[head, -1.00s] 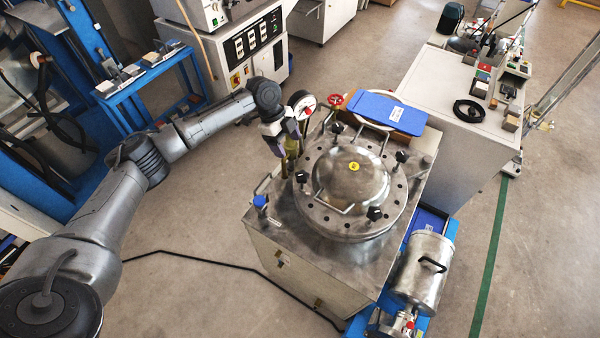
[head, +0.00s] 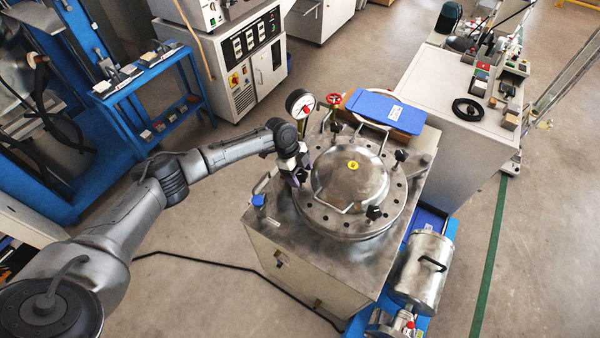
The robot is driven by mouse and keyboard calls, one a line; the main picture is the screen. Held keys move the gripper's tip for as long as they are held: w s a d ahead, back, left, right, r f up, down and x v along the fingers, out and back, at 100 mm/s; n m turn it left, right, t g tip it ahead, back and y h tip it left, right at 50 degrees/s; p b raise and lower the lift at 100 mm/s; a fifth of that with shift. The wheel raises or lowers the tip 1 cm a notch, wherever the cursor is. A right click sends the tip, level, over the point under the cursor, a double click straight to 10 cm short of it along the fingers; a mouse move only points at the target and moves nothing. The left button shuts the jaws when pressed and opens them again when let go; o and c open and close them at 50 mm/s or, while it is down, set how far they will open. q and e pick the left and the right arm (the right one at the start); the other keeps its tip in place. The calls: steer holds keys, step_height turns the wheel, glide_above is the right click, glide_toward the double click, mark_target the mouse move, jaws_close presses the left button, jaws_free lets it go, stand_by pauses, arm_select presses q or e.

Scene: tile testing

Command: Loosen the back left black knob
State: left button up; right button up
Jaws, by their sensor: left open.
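A round steel vessel lid (head: 335,178) with a ring of bolt holes sits on a metal cabinet. Black knobs stand around its rim: one at the back (head: 336,127), one at the right (head: 401,155) and one at the front (head: 373,212). My left gripper (head: 300,180) is over the left edge of the lid, pointing down, at the place of the left knob. The gripper covers that knob, and I cannot tell whether the fingers touch it. The gripper is open. My right gripper is not in view.
A pressure gauge (head: 299,103) and a red valve wheel (head: 334,99) stand close behind the gripper. A blue binder (head: 388,110) lies behind the lid. A lid handle (head: 333,207) and a blue-capped fitting (head: 259,201) are nearby.

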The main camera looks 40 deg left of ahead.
arm_select(q)
steer(key=shift+c, duration=0.5)
steer(key=c, duration=0.8)
steer(key=shift+r+n+p, duration=0.15)
steer(key=shift+n+p, duration=0.35)
steer(key=shift+p, duration=0.3)
steer(key=n+t+y+p, duration=0.1)
steer(key=n+p, duration=0.3)
steer(key=p, duration=0.1)
steer(key=n+t+y+p, duration=0.1)
steer(key=n+p, duration=0.3)
steer(key=n+t+y+p, duration=0.1)
steer(key=n+p, duration=0.3)
steer(key=p, duration=0.1)
steer(key=shift+s+d+r+t+p, duration=0.1)
steer(key=shift+s+d+t+p, duration=0.05)
steer(key=shift+d+t+p, duration=0.15)
steer(key=n+y+p, duration=0.1)
steer(key=n+p, duration=0.1)
steer(key=n, duration=0.1)
steer(key=shift+n+y+p, duration=0.4)
steer(key=shift+f+n+p, duration=0.2)
steer(key=shift+n+p, duration=0.15)
steer(key=shift+n, duration=0.15)
steer(key=shift+y, duration=0.3)
steer(key=o, duration=0.9)
